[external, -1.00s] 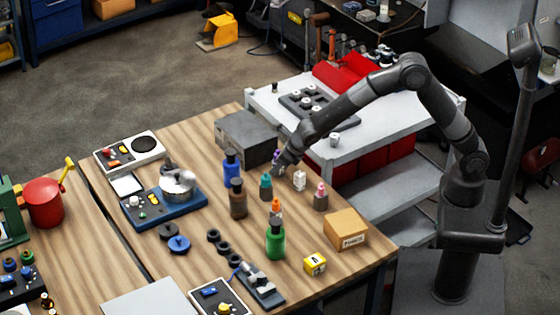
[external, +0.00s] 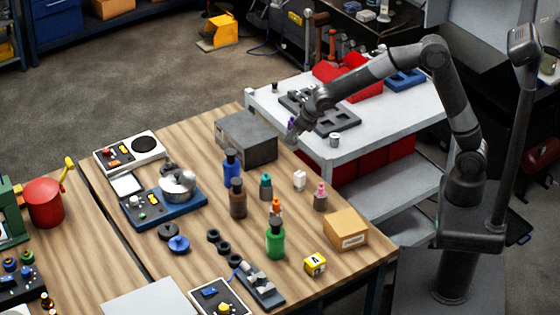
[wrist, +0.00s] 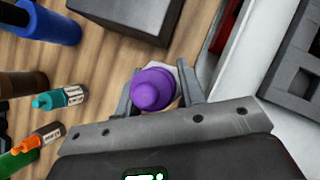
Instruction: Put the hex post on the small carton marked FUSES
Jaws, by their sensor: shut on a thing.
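My gripper (external: 291,137) is shut on a purple piece (wrist: 153,89), which stands between the two fingers in the wrist view. From above it shows a round purple top; its lower part is mostly hidden, so I cannot tell whether it is hexagonal. It also shows as a small purple spot in the external view (external: 291,124). The gripper is near the bench's back edge, right of the dark grey box. A small brown carton (external: 345,228) with a white label sits at the bench's right corner; its print is too small to read, and its top is bare.
A dark grey box (external: 246,139) stands left of my gripper. A yellow block (external: 315,264) lies nearby. A grey cart (external: 365,139) adjoins the bench.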

